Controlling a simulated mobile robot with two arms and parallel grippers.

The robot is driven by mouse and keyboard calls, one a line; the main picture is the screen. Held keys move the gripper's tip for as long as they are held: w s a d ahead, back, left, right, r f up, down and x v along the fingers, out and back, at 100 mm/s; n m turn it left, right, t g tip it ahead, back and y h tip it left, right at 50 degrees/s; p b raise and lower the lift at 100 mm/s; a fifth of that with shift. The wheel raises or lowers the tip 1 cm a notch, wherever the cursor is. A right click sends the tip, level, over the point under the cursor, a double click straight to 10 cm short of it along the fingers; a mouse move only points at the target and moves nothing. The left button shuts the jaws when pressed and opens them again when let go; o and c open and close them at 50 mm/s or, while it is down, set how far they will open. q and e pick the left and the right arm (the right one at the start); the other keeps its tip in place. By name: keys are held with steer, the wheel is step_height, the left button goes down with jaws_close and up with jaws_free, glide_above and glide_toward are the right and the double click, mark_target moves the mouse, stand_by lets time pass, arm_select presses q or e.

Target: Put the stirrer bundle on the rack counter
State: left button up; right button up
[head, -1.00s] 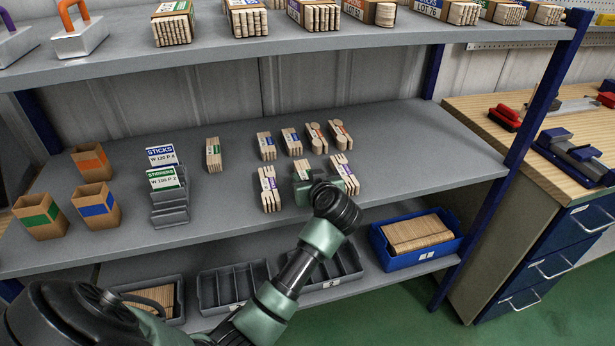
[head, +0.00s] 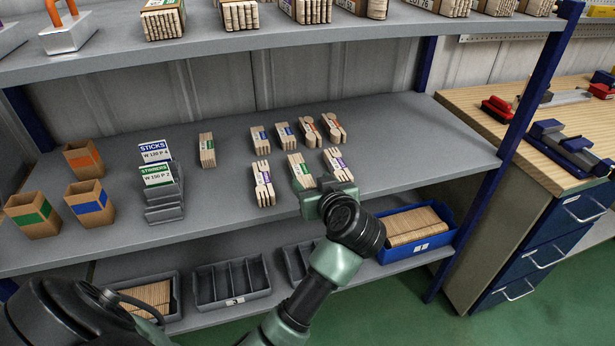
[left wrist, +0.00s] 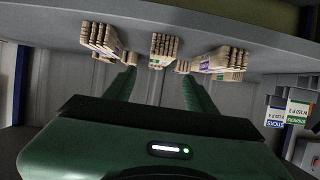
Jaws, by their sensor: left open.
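The stirrer bundle (head: 300,172), pale sticks with a green band, stands on the grey middle shelf (head: 400,150), between two purple-banded fork bundles in the front row. My left gripper (head: 321,185) is open and empty at the shelf's front edge, just in front of this bundle. In the left wrist view the green-banded bundle (left wrist: 163,46) shows ahead, between the lines of the two spread fingers and apart from them. Another green-banded bundle (head: 207,150) stands farther left on the shelf. My right gripper is not in view.
Behind are several blue- and orange-banded bundles (head: 284,136). A card holder (head: 164,214) with STICKS and STIRRERS cards and cardboard boxes (head: 90,203) stand at the left. The upper shelf (head: 110,58) hangs above. The shelf's right part is clear.

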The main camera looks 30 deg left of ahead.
arm_select(q)
steer(key=shift+v, duration=0.75)
steer(key=shift+a, duration=0.1)
